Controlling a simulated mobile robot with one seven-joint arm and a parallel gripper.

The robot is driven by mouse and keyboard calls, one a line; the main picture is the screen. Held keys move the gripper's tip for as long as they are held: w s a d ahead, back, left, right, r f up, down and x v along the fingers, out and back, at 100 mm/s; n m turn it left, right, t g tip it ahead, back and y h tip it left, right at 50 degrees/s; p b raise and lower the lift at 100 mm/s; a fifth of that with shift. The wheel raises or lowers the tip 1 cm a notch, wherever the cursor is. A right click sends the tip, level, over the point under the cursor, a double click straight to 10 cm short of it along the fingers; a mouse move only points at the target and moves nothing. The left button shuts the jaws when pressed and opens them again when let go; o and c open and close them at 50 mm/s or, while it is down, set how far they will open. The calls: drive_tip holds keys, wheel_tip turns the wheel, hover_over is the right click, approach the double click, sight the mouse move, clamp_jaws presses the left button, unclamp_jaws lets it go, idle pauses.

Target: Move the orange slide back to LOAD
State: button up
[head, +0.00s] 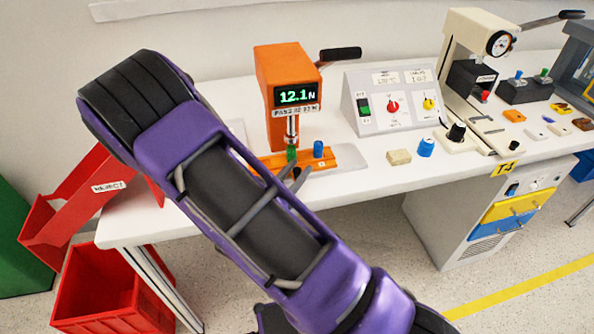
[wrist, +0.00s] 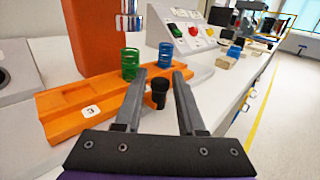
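The orange slide (wrist: 112,102) lies on the bench under the orange press (head: 287,80), and it also shows in the head view (head: 322,158). A green spring-like piece (wrist: 131,64) stands on it below the press plunger, and a blue one (wrist: 166,57) stands to its right. A black knob (wrist: 159,92) stands upright at the slide's near edge. My gripper (wrist: 160,76) is open, with one finger on each side of the knob in the wrist view. Gaps show beside the knob, so the fingers appear apart from it. I cannot read a LOAD mark.
A grey panel (head: 392,97) with green, red and yellow controls stands right of the press. A beige block (head: 399,157) and a blue knob (head: 426,147) sit near the bench's front edge. A red REJECT chute (head: 90,195) is at left. The press display reads 12.1 N.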

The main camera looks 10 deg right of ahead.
drive_tip(key=shift+c, duration=0.3)
clamp_jaws()
idle(1.2)
